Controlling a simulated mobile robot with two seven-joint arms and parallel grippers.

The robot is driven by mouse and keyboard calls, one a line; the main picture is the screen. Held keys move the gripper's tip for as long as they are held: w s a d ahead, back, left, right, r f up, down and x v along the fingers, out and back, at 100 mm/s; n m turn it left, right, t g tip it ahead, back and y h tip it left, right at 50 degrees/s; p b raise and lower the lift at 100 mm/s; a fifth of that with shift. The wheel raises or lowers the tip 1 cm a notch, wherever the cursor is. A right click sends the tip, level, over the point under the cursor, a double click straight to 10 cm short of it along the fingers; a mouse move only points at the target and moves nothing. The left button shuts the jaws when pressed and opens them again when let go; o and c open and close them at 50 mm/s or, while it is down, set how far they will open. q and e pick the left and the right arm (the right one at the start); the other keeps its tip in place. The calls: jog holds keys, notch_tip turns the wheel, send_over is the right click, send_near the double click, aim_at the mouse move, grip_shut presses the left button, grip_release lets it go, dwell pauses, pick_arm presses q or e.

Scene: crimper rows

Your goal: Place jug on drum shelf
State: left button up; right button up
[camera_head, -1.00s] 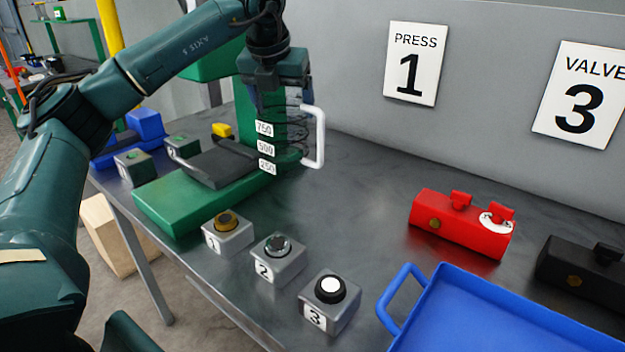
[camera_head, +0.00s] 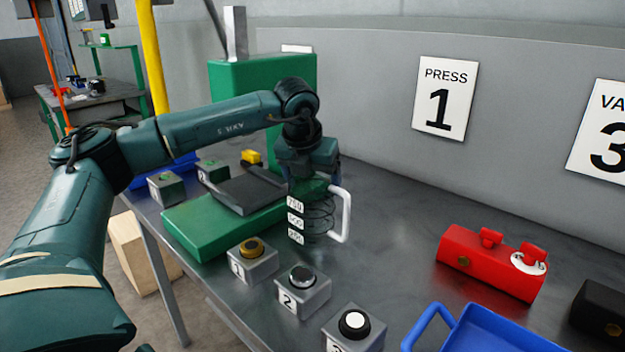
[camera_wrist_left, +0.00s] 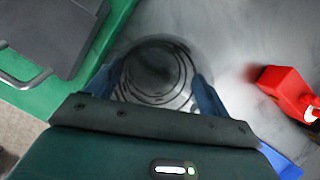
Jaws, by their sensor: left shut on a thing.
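The jug (camera_head: 318,222) is a clear cylinder with dark rings, a white handle and white labels reading 750, 500 and 250. My left gripper (camera_head: 310,178) is shut on its upper part from above. The jug is upright, over or on the grey table beside the green press base; I cannot tell whether its bottom touches the table. The left wrist view looks down into the round jug (camera_wrist_left: 158,75) between the two blue fingers. No shelf can be clearly identified as the drum shelf. My right gripper is out of view.
The green press (camera_head: 215,225) stands left of the jug. Numbered button boxes (camera_head: 302,292) line the front edge. A green frame (camera_head: 112,47) stands on a far table at left.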

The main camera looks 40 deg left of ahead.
pick_arm(q)
jog(key=o, duration=1.3)
jog(key=shift+f, duration=0.1)
